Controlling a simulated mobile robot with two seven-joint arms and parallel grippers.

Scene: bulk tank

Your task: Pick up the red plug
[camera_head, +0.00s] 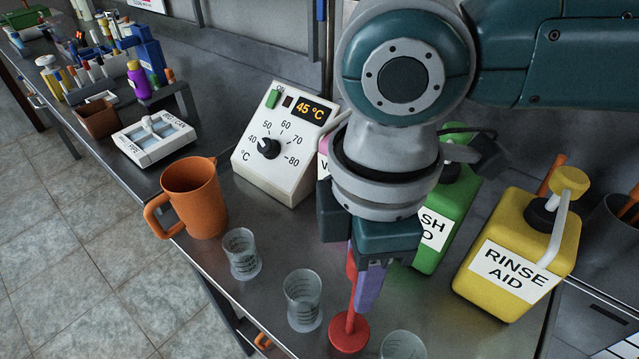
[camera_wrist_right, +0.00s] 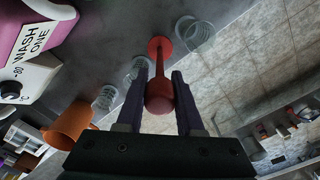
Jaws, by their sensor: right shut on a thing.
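The red plug (camera_head: 349,332) is upright in the head view, with a round disc at its lower end and a thin stem above. My right gripper (camera_head: 360,282) points down from above, shut on the plug. In the right wrist view the plug's rounded knob (camera_wrist_right: 160,97) sits between the two purple fingers of my right gripper (camera_wrist_right: 156,80). Its disc lies beyond the fingertips. I cannot tell whether the disc touches the steel counter. My left gripper is in neither view.
Several clear beakers stand near the plug, one (camera_head: 303,300) to its left and one (camera_head: 403,345) to its right. An orange jug (camera_head: 196,200) and a temperature control box (camera_head: 285,150) stand further left. Green (camera_head: 440,215) and yellow (camera_head: 520,255) containers stand at right.

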